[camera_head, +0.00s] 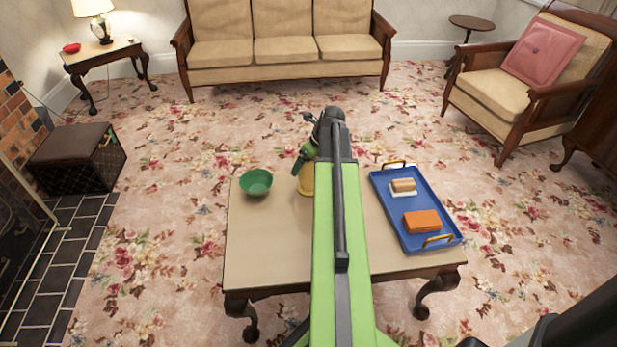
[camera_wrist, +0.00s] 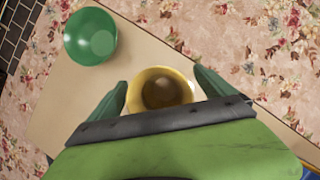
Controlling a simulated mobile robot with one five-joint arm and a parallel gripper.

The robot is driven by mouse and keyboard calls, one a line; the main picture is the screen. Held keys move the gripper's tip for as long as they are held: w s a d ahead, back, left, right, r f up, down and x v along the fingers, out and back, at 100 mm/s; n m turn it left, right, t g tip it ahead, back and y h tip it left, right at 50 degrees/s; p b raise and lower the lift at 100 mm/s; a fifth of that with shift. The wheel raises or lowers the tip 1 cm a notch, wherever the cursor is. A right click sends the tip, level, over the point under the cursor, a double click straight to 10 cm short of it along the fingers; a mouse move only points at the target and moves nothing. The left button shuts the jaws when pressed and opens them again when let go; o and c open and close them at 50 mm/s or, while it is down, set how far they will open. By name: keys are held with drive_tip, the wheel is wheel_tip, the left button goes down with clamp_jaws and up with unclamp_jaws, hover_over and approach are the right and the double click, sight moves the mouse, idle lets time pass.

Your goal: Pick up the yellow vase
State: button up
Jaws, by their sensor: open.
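The yellow vase (camera_head: 306,181) stands on the low table, mostly hidden behind my arm in the head view. In the wrist view I look down into the vase's round mouth (camera_wrist: 163,90), which is dark inside. My gripper (camera_wrist: 163,88) is open, with one green finger on the left of the vase and one on the right. I cannot tell whether either finger touches it. In the head view my gripper (camera_head: 302,160) is above and beside the vase, partly hidden by my arm.
A green bowl (camera_head: 256,183) stands left of the vase on the table (camera_head: 270,250). A blue tray (camera_head: 385,205) on the right holds an orange block (camera_head: 422,221) and a small tan and white item (camera_head: 403,187). A sofa (camera_head: 280,50) stands beyond; carpet lies around the table.

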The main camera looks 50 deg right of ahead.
drive_tip(key=shift+r, duration=0.1)
drive_tip(key=c, duration=1.8)
wheel_tip(320, 180, up, 5)
drive_tip(key=p, duration=0.4)
drive_tip(key=shift+p, duration=0.4)
drive_tip(key=shift+c, duration=0.2)
drive_tip(key=s+d+r+p, duration=0.6)
drive_tip(key=s, duration=0.3)
drive_tip(key=shift+s+d, duration=0.3)
drive_tip(key=shift+d, duration=0.05)
